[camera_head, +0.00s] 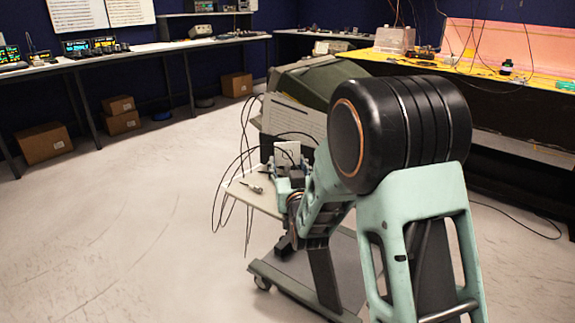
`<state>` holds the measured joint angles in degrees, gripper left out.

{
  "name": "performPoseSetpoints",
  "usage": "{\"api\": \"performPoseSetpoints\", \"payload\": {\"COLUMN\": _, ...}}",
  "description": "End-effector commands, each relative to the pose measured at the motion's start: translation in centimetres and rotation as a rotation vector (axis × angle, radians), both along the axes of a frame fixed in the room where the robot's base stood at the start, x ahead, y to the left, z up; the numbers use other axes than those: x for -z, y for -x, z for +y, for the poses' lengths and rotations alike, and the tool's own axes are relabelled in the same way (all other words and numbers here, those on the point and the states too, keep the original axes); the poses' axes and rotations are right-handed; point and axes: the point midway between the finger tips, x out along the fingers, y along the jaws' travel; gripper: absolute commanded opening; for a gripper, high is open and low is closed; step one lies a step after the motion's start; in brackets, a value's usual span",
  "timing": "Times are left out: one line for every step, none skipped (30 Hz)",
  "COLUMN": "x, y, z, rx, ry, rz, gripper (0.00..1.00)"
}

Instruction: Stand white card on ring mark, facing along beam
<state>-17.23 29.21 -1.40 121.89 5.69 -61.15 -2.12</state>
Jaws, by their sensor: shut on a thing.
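A small white card (287,153) stands roughly upright above the top of a wheeled cart (238,192). My gripper (285,169) is at the card's lower edge, small and partly hidden by my arm. It appears shut on the card. I cannot tell whether the card touches anything else. No ring mark can be made out, and no beam is visible.
A small metal object (251,186) lies on the cart top, with dark cables hanging around it. A grey-green case with a printed panel (302,118) stands behind. A yellow bench (470,68) with a pink foam wall (525,50) is back right.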

Motion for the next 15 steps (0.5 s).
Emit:
{"api": "performPoseSetpoints", "payload": {"x": 0.17, "y": -0.03, "z": 0.01, "rx": 0.000, "ry": -0.001, "rz": -0.003, "gripper": 0.16}}
{"api": "performPoseSetpoints", "payload": {"x": 0.24, "y": -0.03, "z": 0.00, "rx": 0.000, "ry": -0.001, "rz": -0.003, "gripper": 0.16}}
{"api": "performPoseSetpoints", "payload": {"x": 0.19, "y": 0.00, "z": 0.00, "rx": 0.000, "ry": 0.000, "rz": 0.000, "gripper": 0.54}}
{"api": "performPoseSetpoints", "payload": {"x": 0.18, "y": 0.00, "z": 0.00, "rx": 0.000, "ry": 0.000, "rz": 0.000, "gripper": 0.57}}
{"api": "performPoseSetpoints", "payload": {"x": 0.18, "y": 0.00, "z": 0.00, "rx": 0.000, "ry": 0.000, "rz": 0.000, "gripper": 0.60}}
{"api": "performPoseSetpoints", "payload": {"x": 0.19, "y": 0.00, "z": 0.00, "rx": 0.000, "ry": 0.000, "rz": 0.001, "gripper": 0.65}}
{"api": "performPoseSetpoints", "payload": {"x": 0.18, "y": 0.00, "z": 0.00, "rx": 0.000, "ry": 0.000, "rz": 0.001, "gripper": 0.67}}
{"api": "performPoseSetpoints", "payload": {"x": 0.18, "y": 0.00, "z": -0.01, "rx": 0.000, "ry": 0.000, "rz": 0.001, "gripper": 0.67}}
{"api": "performPoseSetpoints", "payload": {"x": 0.18, "y": 0.00, "z": -0.01, "rx": 0.000, "ry": 0.000, "rz": 0.001, "gripper": 0.67}}
{"api": "performPoseSetpoints", "payload": {"x": 0.18, "y": 0.00, "z": -0.01, "rx": 0.000, "ry": 0.000, "rz": 0.001, "gripper": 0.67}}
{"api": "performPoseSetpoints", "payload": {"x": 0.18, "y": 0.00, "z": -0.01, "rx": 0.000, "ry": 0.000, "rz": 0.000, "gripper": 0.67}}
{"api": "performPoseSetpoints", "payload": {"x": 0.17, "y": 0.00, "z": 0.00, "rx": 0.000, "ry": 0.000, "rz": 0.000, "gripper": 0.67}}
{"api": "performPoseSetpoints", "payload": {"x": 0.17, "y": 0.00, "z": 0.00, "rx": 0.000, "ry": 0.000, "rz": 0.000, "gripper": 0.67}}
{"api": "performPoseSetpoints", "payload": {"x": 0.16, "y": 0.00, "z": 0.00, "rx": 0.000, "ry": 0.000, "rz": 0.000, "gripper": 0.67}}
{"api": "performPoseSetpoints", "payload": {"x": 0.11, "y": 0.00, "z": 0.00, "rx": 0.000, "ry": 0.000, "rz": 0.000, "gripper": 0.67}}
